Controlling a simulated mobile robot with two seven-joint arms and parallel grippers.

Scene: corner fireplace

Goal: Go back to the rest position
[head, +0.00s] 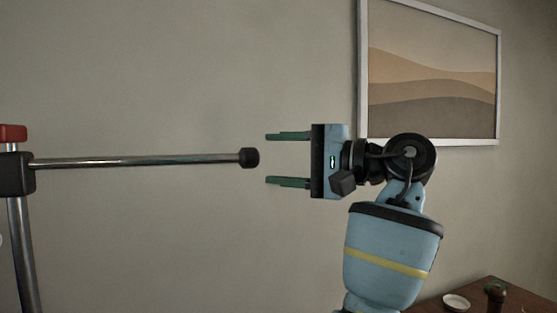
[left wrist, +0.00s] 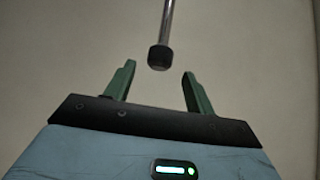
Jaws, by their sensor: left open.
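My left gripper (head: 288,158) is open and empty, its two green fingers pointing left in the head view. A thin metal rod (head: 140,161) with a black end cap (head: 250,157) reaches in from the left. The cap lies just short of the fingertips, at a height between them. The left wrist view shows the open green fingers (left wrist: 157,80) with the black cap (left wrist: 159,57) between and beyond their tips, apart from both. My right gripper is in neither view.
The rod comes from a black clamp (head: 15,173) with a red top (head: 13,133) on an upright metal post (head: 24,255). A framed picture (head: 430,75) hangs on the wall behind my arm. A brown wooden table (head: 515,302) holds a small round dish (head: 456,302) and a dark object (head: 495,293).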

